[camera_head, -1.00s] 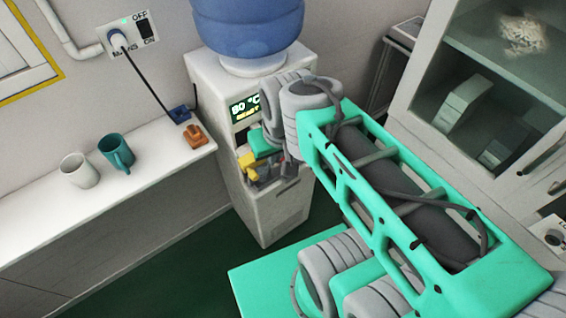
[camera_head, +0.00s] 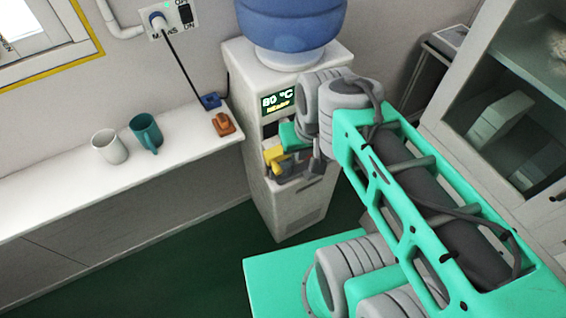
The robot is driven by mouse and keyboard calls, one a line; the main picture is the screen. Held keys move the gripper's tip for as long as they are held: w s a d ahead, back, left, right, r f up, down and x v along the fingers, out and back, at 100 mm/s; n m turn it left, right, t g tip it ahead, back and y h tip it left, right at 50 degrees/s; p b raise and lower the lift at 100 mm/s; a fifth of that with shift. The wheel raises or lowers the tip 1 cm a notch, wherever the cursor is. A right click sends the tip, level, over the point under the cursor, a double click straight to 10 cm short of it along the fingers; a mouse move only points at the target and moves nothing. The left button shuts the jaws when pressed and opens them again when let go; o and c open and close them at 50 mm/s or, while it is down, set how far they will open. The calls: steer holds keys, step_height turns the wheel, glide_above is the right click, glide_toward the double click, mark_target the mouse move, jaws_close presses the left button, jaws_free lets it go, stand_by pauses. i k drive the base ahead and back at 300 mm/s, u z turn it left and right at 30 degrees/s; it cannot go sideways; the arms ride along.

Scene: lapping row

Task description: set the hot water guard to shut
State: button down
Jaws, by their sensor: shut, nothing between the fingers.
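The water dispenser (camera_head: 288,215) is a white floor unit with a blue bottle (camera_head: 290,20) on top. Its display (camera_head: 280,101) reads 80 °C with a smaller word, apparently READY, below. A yellow part (camera_head: 274,157) shows at the tap recess, at the left of my gripper. It may be the hot water guard, but its position is too small and too covered to read. My gripper (camera_head: 299,168) is at the dispenser's front, shut and holding nothing. My wrist hides much of the taps, and I cannot tell whether the fingers touch the yellow part.
A white counter (camera_head: 60,180) at the left bears a white mug (camera_head: 109,147), a teal mug (camera_head: 146,133) and an orange-brown object (camera_head: 223,124). A wall socket (camera_head: 170,20) with a plugged cable is above. A glass-fronted cabinet (camera_head: 455,105) stands at the right.

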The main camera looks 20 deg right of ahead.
mark_target(274, 156)
steer(key=z, duration=0.75)
steer(key=k, duration=0.85)
steer(key=u, duration=1.75)
